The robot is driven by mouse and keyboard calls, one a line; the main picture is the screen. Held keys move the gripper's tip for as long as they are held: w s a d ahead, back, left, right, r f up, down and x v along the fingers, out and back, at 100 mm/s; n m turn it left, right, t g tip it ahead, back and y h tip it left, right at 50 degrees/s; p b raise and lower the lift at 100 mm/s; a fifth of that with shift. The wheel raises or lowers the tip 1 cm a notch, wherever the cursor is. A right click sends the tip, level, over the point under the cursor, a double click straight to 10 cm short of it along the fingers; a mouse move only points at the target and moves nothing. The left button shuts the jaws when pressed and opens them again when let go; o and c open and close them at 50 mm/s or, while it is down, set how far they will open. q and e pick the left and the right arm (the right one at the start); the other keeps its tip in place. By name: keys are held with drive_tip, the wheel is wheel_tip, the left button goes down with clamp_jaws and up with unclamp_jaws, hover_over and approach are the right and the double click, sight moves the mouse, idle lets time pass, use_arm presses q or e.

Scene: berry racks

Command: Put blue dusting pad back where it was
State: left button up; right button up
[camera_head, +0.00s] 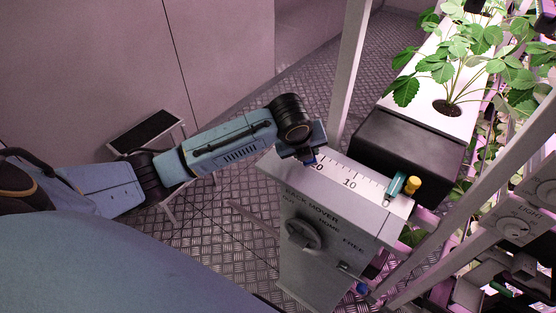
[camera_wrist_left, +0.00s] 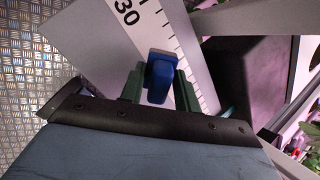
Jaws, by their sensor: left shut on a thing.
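The blue dusting pad (camera_wrist_left: 159,78) sits between the two green fingers of my left gripper (camera_wrist_left: 160,84), which is shut on it. In the head view my left gripper (camera_head: 309,158) is over the far left end of the white scale on top of the rack mover (camera_head: 330,210). The pad shows there only as a small dark blue patch under the wrist, mostly hidden. In the left wrist view the pad is over the scale (camera_wrist_left: 120,45) near the 30 mark; I cannot tell if it touches the surface. My right gripper is in neither view.
A black box (camera_head: 410,150) and a white planter (camera_head: 425,95) with strawberry plants lie behind. Pale rack posts (camera_head: 349,70) rise close by. A small step (camera_head: 145,133) stands on the left.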

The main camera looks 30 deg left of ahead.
use_arm(q)
drive_tip(key=s+a+r+g+p, duration=0.3)
drive_tip(key=a+r+g, duration=0.2)
drive_tip(key=a+r, duration=0.15)
wheel_tip(320, 180, down, 9)
drive_tip(key=shift+r, duration=0.1)
drive_tip(key=o, duration=0.9)
drive_tip(key=shift+m+g, duration=0.3)
wheel_tip(320, 180, up, 12)
drive_tip(key=shift+r, duration=0.1)
